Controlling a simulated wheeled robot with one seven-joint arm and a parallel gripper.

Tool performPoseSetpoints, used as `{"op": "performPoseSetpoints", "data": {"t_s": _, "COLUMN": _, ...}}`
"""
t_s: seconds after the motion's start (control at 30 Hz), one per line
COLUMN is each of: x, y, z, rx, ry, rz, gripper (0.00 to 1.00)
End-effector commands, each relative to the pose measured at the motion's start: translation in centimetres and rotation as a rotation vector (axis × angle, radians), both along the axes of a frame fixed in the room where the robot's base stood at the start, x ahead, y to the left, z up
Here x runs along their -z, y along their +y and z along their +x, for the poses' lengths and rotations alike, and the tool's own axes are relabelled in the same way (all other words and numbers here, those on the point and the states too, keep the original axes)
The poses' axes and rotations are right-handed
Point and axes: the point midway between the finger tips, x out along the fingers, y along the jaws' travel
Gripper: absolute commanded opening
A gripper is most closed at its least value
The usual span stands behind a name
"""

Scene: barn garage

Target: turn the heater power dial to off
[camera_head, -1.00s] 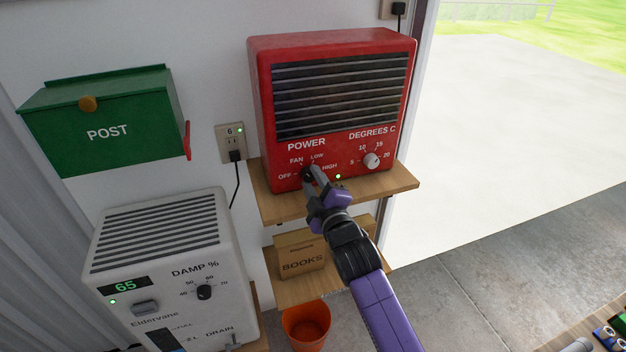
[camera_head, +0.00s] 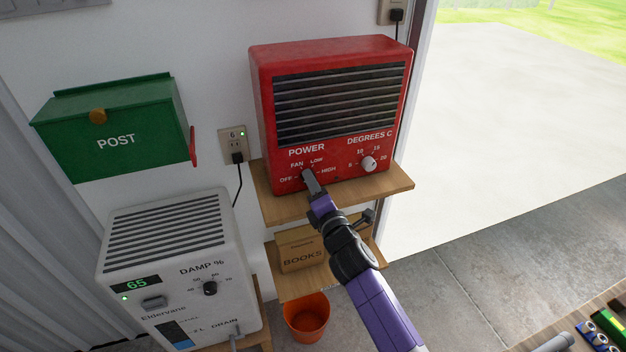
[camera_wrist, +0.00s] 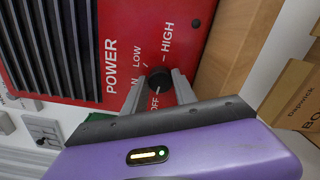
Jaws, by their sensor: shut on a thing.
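The red heater (camera_head: 335,110) stands on a wooden shelf against the wall. Its black power dial (camera_wrist: 159,80) is at the front lower left, with OFF, FAN, LOW and HIGH printed around it. My gripper (camera_head: 308,176) reaches the dial from the front. In the wrist view its two grey fingers (camera_wrist: 160,86) are shut on the dial, one on each side. The dial's pointer is not clear, so I cannot tell its setting. A small round spot (camera_wrist: 196,23) near HIGH looks dark.
A white degrees dial (camera_head: 368,164) sits right of the power dial. The shelf edge (camera_head: 385,190) lies just below. A white dehumidifier (camera_head: 175,235) and green post box (camera_head: 115,135) are at left. A books box (camera_head: 300,255) and orange bucket (camera_head: 306,320) are below.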

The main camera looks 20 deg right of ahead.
Motion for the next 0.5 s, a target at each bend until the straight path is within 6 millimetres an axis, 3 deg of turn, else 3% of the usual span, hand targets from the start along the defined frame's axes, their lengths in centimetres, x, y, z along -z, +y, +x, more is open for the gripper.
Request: {"op": "performPoseSetpoints", "data": {"t_s": 0.5, "x": 0.06, "y": 0.12, "z": -0.02, "rx": -0.002, "ry": 0.001, "rz": -0.141, "gripper": 0.00}}
